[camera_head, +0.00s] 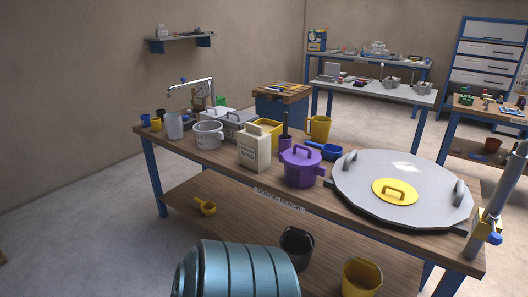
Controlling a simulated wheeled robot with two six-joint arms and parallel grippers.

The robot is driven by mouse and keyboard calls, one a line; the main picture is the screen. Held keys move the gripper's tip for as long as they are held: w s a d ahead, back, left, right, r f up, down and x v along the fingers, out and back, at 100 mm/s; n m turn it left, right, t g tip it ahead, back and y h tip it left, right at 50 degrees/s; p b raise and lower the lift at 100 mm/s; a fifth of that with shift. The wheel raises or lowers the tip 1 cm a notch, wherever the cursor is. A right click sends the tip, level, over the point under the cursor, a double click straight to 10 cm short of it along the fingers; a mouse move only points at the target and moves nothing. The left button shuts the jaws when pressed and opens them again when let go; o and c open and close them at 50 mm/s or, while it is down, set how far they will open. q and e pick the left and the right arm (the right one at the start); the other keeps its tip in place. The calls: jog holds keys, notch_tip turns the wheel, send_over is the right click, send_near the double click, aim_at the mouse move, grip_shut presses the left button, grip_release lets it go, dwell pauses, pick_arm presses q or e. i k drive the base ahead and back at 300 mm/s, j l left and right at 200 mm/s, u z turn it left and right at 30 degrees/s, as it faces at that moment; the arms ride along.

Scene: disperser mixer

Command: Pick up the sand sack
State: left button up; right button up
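The sand sack (254,149) is a cream, upright bag with a folded top and a printed label on its front. It stands on the wooden mixing bench (250,187), near the front edge left of the bench's middle. A purple lidded pot (301,167) stands just right of it, and a white pot (208,135) stands to its left. Nothing is touching the sack from the front, and its front face is unobstructed. Neither of my grippers shows in this view.
A large grey lid with a yellow centre (345,180) covers the bench's right part. A grey post (500,195) rises at the right edge. A yellow bin (266,132) and a blue scoop (325,151) lie behind the sack. A ribbed teal cylinder (245,272) stands in front.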

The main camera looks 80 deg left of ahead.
aim_at(253, 145)
jog(key=u, duration=2.6)
jog(key=i+j, duration=0.2)
jog(key=i+j+z, duration=0.05)
